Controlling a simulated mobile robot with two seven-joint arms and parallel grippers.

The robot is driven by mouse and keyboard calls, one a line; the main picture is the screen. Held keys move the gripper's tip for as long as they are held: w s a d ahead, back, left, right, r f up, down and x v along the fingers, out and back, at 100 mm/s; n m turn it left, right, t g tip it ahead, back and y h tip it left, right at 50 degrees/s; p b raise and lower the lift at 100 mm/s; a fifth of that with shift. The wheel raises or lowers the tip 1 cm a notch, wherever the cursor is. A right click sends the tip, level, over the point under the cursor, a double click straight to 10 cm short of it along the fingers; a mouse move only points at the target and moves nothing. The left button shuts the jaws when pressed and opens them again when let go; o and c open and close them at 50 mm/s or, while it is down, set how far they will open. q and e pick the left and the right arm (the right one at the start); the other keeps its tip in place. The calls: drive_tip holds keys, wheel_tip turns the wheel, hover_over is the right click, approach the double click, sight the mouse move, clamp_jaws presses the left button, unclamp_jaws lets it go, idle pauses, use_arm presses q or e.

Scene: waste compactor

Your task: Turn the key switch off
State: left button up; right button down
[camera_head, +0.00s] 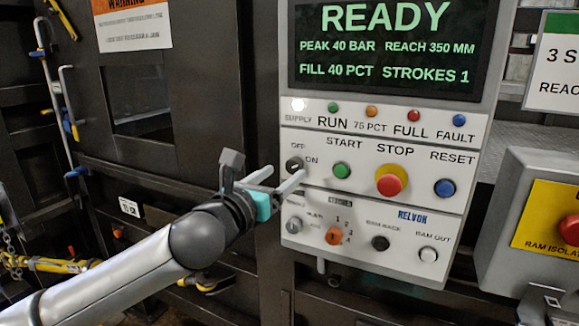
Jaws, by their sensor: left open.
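The key switch (294,164) is a small dark round switch at the left of the grey control panel (460,205). The labels OFF and ON stand at its upper left and right. Which way its key points is too small to tell. My left gripper (283,178) comes in from the lower left and is open, with nothing seen between its light grey fingers. Its fingertips are just below and left of the key switch, one close under it. Whether they touch the panel or switch cannot be told. My right gripper is not in view.
The green START button (341,170), red STOP button (391,181) and blue RESET button (445,188) are right of the switch. A grey knob (295,225) and orange selector (333,236) sit below. The screen (388,45) reads READY. A grey isolator box (507,225) stands at right.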

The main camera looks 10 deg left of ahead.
sight(292, 167)
use_arm(q)
drive_tip(key=shift+x, duration=2.1)
clamp_jaws()
